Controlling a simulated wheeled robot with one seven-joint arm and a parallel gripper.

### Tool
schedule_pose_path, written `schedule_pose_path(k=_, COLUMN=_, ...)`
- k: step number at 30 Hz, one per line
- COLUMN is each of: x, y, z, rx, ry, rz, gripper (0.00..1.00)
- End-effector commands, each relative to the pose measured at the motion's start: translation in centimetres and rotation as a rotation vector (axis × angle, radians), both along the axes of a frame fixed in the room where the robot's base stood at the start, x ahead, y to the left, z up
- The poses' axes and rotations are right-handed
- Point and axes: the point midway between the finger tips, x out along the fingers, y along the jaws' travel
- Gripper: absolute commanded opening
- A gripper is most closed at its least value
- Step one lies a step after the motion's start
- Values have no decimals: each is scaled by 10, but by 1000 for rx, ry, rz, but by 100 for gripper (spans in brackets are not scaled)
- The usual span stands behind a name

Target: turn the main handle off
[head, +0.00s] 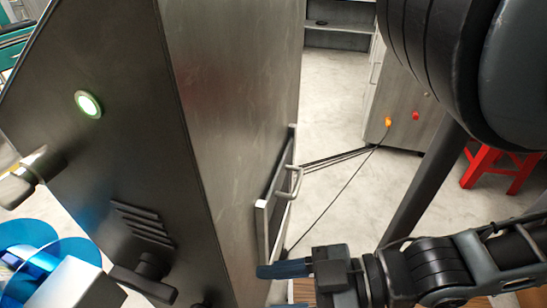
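A tall dark metal cabinet (235,110) fills the left and middle of the head view. On its right side is a shallow framed panel with a small metal lever handle (291,183) sticking out. On the front face are a black handle (145,280) at the bottom and another lever with a pale end (30,178) at the left edge. I cannot tell which is the main handle. A round green light (88,104) on the front is lit. My gripper (284,270) is at the bottom centre, below the side lever and apart from it.
Blue film reels (45,258) stand at the lower left. A grey cabinet (405,100) with orange and red knobs stands behind, with a cable running across the floor. A red stool (500,170) is at the right. The floor (330,90) between is mostly clear.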

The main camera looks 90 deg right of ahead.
Motion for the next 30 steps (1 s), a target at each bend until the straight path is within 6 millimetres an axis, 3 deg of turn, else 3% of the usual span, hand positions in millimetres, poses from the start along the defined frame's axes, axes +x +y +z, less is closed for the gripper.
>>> schedule_pose_path(k=3, x=0, y=0, z=22, rx=1, ry=-1, rz=0, gripper=49)
schedule_pose_path(k=30, x=0, y=0, z=137, rx=3, ry=-2, rz=-1, gripper=49)
